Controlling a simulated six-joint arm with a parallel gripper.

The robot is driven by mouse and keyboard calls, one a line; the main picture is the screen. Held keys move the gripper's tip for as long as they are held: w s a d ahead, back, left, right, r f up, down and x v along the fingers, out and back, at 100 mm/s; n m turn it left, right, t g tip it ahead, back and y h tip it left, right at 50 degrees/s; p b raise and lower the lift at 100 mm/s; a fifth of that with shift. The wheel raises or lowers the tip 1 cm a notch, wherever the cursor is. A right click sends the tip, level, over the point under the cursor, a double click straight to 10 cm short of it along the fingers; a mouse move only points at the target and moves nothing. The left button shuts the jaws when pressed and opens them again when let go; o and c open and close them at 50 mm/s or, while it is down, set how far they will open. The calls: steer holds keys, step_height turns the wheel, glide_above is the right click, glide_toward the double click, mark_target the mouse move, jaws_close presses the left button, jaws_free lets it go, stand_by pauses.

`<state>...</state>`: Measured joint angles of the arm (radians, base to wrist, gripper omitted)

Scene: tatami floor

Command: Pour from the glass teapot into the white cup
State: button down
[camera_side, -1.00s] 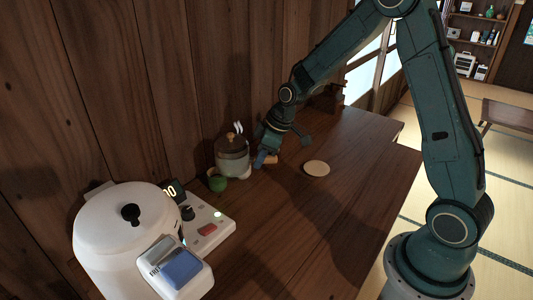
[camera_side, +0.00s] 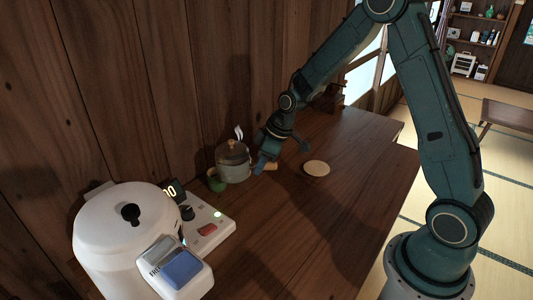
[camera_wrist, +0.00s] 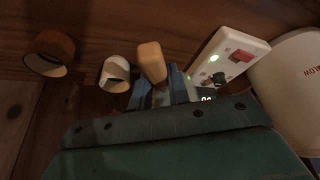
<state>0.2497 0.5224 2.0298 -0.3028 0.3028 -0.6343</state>
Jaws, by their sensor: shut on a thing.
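The glass teapot (camera_side: 233,166), with a wooden lid knob, is in the side view near the wooden wall. My gripper (camera_side: 265,164) is at its right, shut on the wooden handle. In the wrist view my blue fingers (camera_wrist: 165,92) are around the tan wooden handle (camera_wrist: 152,62); the teapot's body is not clear there. The white cup (camera_wrist: 116,72) shows in the wrist view, left of the handle, its opening toward the camera. I cannot make out this cup clearly in the side view. Whether any liquid flows is too small to tell.
A control panel (camera_side: 212,222) and a white rice cooker (camera_side: 125,235) are at front left. A round coaster (camera_side: 316,168) lies right of my gripper. A brown cup (camera_wrist: 50,52) shows in the wrist view. The table's right side is clear.

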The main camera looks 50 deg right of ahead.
steer(key=shift+w+r+m+g+y, duration=0.1)
steer(key=shift+r+m+g+y, duration=0.2)
steer(key=shift+r+g+y, duration=0.7)
steer(key=shift+d+r+y, duration=0.15)
steer(key=shift+r+y, duration=0.85)
stand_by(6.0)
